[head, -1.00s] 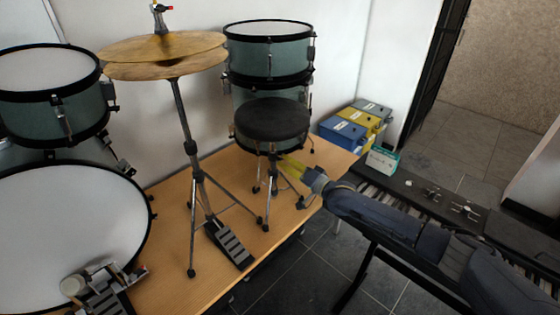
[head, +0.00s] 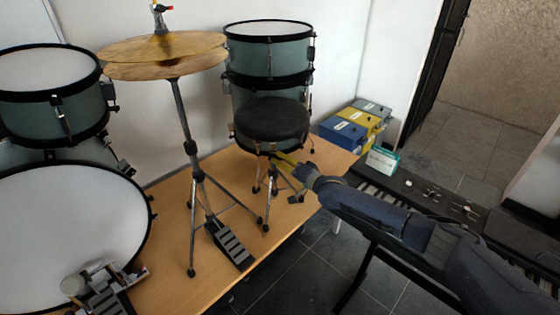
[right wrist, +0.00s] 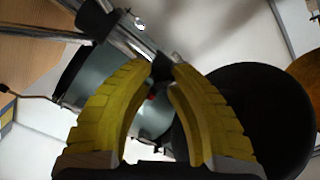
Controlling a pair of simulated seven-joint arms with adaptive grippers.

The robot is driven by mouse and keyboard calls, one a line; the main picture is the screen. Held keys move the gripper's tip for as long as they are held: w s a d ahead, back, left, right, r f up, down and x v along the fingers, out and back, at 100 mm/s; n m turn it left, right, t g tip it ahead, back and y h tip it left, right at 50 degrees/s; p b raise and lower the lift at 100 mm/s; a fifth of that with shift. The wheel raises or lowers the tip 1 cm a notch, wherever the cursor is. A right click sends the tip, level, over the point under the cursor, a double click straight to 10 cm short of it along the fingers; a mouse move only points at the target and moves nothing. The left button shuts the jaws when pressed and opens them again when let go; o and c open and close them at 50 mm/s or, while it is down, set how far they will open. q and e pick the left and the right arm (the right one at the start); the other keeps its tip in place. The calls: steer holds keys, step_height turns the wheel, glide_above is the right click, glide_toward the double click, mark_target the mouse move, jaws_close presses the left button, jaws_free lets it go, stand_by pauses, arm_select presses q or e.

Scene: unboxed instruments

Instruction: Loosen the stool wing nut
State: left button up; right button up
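The drum stool has a round black seat (head: 272,118) on a chrome tripod stand; it stands on the wooden platform. In the right wrist view the seat (right wrist: 250,120) fills the right side, and its metal post (right wrist: 122,40) runs across the top. My right gripper (head: 276,158) reaches under the seat toward the post. Its yellow fingers (right wrist: 164,68) stand slightly apart at the tips, with a small dark piece (right wrist: 162,67) between them, probably the wing nut. I cannot tell whether they touch it. In the head view the wing nut is not distinguishable. My left gripper is not in view.
A hi-hat stand (head: 184,130) with cymbals and pedal stands left of the stool. Teal drums (head: 268,55) stand close behind it. A keyboard (head: 440,205) lies under my right arm, and several boxes (head: 343,132) stand at the back right.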

jaws_close()
steer(key=shift+n, duration=0.4)
steer(key=n, duration=0.5)
steer(key=shift+w+d+r+n, duration=0.1)
steer(key=shift+r+n, duration=0.05)
steer(key=shift+n, duration=0.15)
steer(key=n, duration=0.4)
steer(key=shift+n, duration=0.3)
steer(key=shift+r+n, duration=0.1)
steer(key=shift+n, duration=1.7)
steer(key=o, duration=0.5)
jaws_free()
steer(key=shift+f, duration=0.2)
steer(key=shift+o, duration=0.2)
